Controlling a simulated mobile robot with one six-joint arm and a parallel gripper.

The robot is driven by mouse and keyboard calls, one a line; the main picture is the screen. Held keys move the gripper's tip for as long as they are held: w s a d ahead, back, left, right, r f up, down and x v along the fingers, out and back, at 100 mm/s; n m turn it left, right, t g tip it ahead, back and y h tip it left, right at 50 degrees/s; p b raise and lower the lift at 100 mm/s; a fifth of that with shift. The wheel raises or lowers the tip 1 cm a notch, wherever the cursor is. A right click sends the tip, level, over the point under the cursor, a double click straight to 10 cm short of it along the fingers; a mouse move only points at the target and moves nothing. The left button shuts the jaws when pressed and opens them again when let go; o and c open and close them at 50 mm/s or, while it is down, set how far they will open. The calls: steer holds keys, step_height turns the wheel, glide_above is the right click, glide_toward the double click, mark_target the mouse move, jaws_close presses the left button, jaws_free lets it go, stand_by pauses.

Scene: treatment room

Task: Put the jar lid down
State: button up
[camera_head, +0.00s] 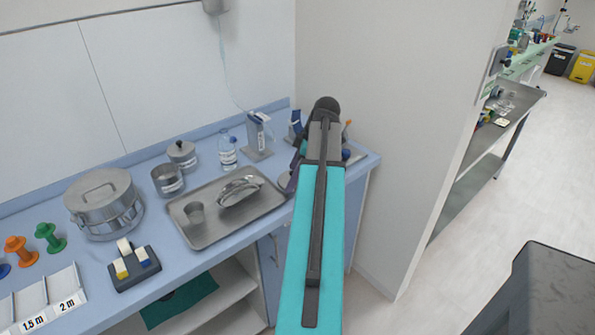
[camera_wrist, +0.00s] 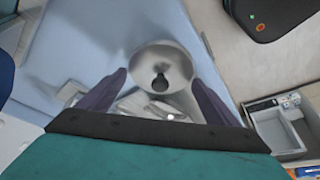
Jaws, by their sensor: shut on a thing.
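A round silver lid (camera_wrist: 176,58) with a dark knob lies between the two fingers of my gripper (camera_wrist: 158,78) in the wrist view. The gripper is shut on it, above or at the blue counter; the gap below cannot be told. In the head view my arm hides most of the gripper, near the counter's right end. An open metal jar (camera_head: 167,181) without a lid stands behind the tray's left end. A similar lidded jar (camera_head: 182,154) stands just behind it.
A metal tray (camera_head: 187,231) holds a cup and a shiny dish. A large lidded pot (camera_head: 102,203) stands left. A bottle (camera_head: 228,150) and a dispenser (camera_head: 259,137) stand behind the tray. A wall (camera_head: 385,120) closes off the right.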

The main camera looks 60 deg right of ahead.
steer(key=shift+w+d+f+p, duration=0.1)
steer(key=shift+w+d+p, duration=0.15)
steer(key=shift+d, duration=0.5)
steer(key=shift+w+d+f+p, duration=0.1)
steer(key=shift+w+d, duration=0.15)
steer(key=shift+d, duration=0.55)
steer(key=shift+w+d+p, duration=0.2)
steer(key=shift+w+d, duration=0.05)
steer(key=shift+d, duration=0.5)
steer(key=shift+f+p, duration=0.7)
steer(key=shift+f, duration=1.1)
steer(key=shift+f, duration=0.1)
steer(key=o, duration=1)
steer(key=shift+r, duration=0.25)
steer(key=shift+b+v, duration=1.25)
steer(key=shift+v, duration=4.65)
